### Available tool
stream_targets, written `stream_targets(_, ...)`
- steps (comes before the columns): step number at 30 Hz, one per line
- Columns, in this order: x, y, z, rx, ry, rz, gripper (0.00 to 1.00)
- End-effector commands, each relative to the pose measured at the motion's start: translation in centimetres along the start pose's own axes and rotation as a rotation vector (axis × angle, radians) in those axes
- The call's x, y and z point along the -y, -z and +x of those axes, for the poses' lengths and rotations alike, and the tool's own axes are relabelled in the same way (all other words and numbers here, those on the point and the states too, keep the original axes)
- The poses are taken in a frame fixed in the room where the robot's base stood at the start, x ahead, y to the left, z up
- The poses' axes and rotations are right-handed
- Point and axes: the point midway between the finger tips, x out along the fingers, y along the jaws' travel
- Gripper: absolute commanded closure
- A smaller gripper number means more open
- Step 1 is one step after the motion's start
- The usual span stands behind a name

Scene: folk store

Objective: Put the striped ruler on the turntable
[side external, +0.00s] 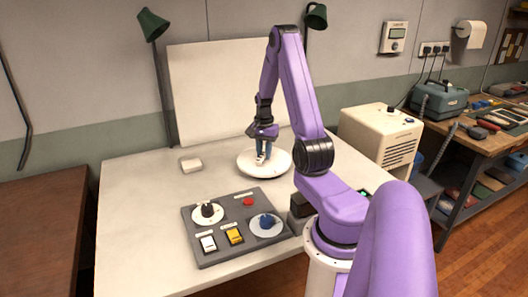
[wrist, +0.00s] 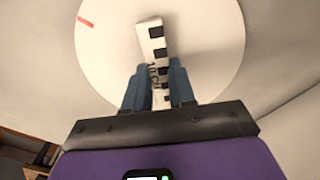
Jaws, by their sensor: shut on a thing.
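The striped ruler (wrist: 151,36), white with black bands, sits between my fingers in the wrist view and points away from the gripper. My gripper (wrist: 160,85) is shut on it. The turntable (wrist: 206,40) is a white round disc with a red mark near its rim, and the ruler appears in front of it. In the side external view my gripper (side external: 263,155) is right over the turntable (side external: 279,163), toward its left part. Whether the ruler touches the disc I cannot tell. The fingers hide part of the ruler.
A grey control panel (side external: 225,249) with knobs, a red button and switches lies on the white table (side external: 135,220) in front of the turntable. A white panel (side external: 215,90) stands behind.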

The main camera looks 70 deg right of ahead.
Motion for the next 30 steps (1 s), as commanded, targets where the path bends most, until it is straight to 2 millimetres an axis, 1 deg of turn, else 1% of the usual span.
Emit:
stream_targets(8,0.0,0.0,0.3,0.001,-0.001,0.0,1.0)
stream_targets(9,0.0,0.0,0.3,0.001,-0.001,0.0,0.63)
stream_targets(10,0.0,0.0,0.3,0.001,0.0,0.0,0.53)
stream_targets(11,0.0,0.0,0.3,0.001,0.0,0.0,0.5)
stream_targets(19,0.0,0.0,0.2,0.0,0.0,0.0,0.5)
stream_targets(22,0.0,0.0,-0.2,-0.002,0.001,0.0,0.5)
stream_targets(26,0.1,0.1,-1.8,-0.004,0.004,0.0,0.5)
stream_targets(30,0.1,0.1,-4.6,-0.006,0.005,0.0,0.5)
